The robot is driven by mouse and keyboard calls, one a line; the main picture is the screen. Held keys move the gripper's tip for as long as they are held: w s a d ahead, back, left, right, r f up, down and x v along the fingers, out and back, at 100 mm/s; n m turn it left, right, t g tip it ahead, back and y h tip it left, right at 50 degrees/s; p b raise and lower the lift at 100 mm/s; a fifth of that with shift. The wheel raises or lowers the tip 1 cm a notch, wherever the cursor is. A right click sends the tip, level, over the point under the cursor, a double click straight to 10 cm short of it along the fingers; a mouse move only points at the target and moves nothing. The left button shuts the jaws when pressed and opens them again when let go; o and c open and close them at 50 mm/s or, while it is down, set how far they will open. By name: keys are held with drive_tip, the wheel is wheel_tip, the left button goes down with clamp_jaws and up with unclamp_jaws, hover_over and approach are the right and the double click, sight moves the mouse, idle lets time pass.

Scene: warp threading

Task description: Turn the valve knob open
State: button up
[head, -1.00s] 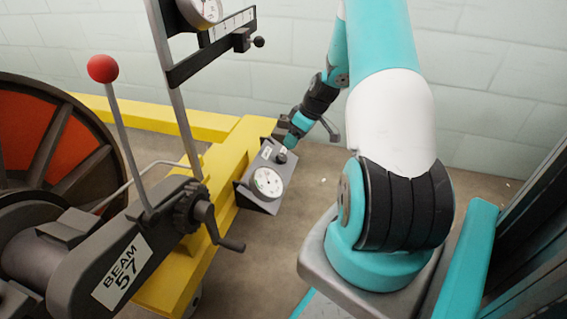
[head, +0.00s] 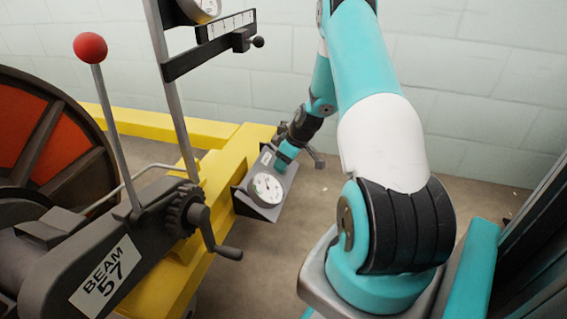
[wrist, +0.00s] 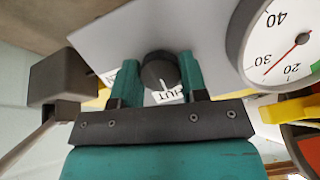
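The valve knob (wrist: 160,70) is a small dark round knob on a grey panel (wrist: 110,33). In the wrist view it sits between the two teal fingers of my gripper (wrist: 158,66). Little or no gap shows on either side, and I cannot tell whether the fingers press on it. A white label (wrist: 166,96) reading "HUT", its first part hidden, lies by the knob. In the head view the panel (head: 281,187) is on the yellow beam, and my gripper (head: 283,160) covers the knob. A round white gauge (wrist: 290,42) is beside the knob.
A hand crank (head: 222,245) and a red-ball lever (head: 90,48) stand left of the panel. The yellow beam (head: 222,165) runs behind it. A dark box-shaped part (wrist: 62,78) is close to the left finger in the wrist view. The floor right of the panel is clear.

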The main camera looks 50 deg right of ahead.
drive_tip(key=c, duration=0.3)
